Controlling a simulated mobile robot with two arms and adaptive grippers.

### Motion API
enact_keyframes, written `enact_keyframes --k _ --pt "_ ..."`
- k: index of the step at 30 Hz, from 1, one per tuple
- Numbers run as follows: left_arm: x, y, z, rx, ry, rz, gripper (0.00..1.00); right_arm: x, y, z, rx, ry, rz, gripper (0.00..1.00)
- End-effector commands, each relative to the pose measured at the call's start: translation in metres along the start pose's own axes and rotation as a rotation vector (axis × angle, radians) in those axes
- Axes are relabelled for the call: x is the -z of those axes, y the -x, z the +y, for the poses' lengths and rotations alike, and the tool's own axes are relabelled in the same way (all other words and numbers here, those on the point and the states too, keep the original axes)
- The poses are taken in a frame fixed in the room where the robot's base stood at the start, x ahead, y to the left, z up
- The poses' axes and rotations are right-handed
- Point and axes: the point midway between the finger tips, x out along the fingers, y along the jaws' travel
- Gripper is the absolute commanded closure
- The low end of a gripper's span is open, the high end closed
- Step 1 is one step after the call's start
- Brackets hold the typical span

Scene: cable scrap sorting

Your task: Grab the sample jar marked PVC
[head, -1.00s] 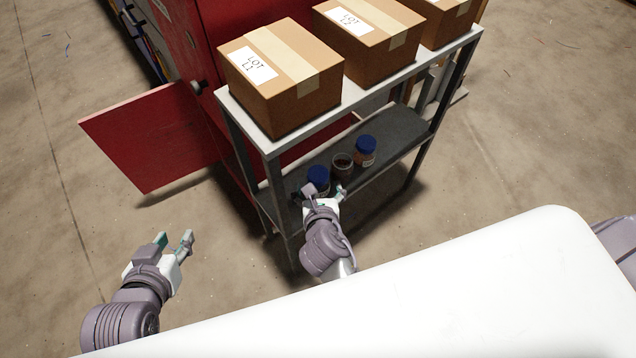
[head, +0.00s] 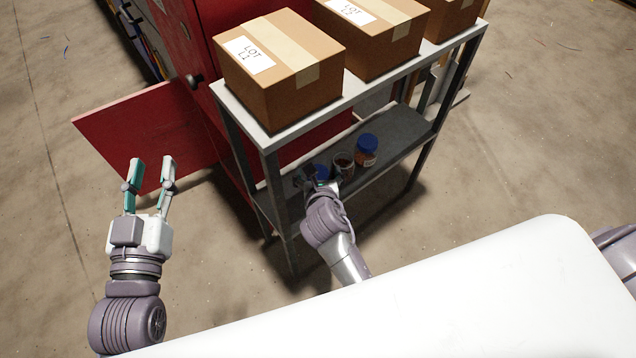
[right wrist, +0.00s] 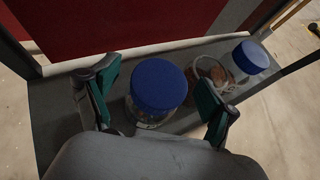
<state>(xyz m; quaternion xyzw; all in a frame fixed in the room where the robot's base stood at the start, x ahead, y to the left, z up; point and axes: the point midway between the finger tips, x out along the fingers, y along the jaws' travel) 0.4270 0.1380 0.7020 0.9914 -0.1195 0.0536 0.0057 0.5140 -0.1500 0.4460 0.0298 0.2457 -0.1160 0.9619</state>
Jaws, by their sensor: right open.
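Several jars stand upright on the lower shelf of a grey rack. The nearest blue-lidded jar (head: 320,171) is partly hidden by my right gripper in the head view. In the right wrist view this blue-lidded jar (right wrist: 158,88) stands between the open fingers of my right gripper (right wrist: 155,98), which seem apart from it. An open jar without a lid (head: 343,164) stands beside it, and another blue-lidded jar (head: 366,150) with orange-brown contents stands farther along. No PVC marking is readable. My left gripper (head: 152,172) is open and empty, left of the rack.
Cardboard boxes, one marked LOT L1 (head: 285,75), stand on the upper shelf (head: 350,98) above the jars. Rack posts flank the lower shelf (head: 405,135). A red cabinet with an open door (head: 140,135) stands behind and left.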

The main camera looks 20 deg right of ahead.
Motion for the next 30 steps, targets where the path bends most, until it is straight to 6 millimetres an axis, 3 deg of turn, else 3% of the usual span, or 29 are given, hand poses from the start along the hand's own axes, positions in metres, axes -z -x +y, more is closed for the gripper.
enact_keyframes --k 8,20,30 --pt "0.0027 -0.0002 0.0004 -0.001 0.001 0.014 0.60 -0.0003 -0.0010 -0.0001 0.000 0.000 0.000 0.16" --pt "0.0025 -0.0003 0.0003 0.000 0.000 0.013 0.60 -0.0001 -0.0009 -0.0003 0.001 0.000 0.000 0.83" --pt "0.0015 -0.0004 0.0002 0.000 0.000 0.001 0.60 -0.0022 0.0000 -0.0004 0.001 0.000 -0.001 0.83"
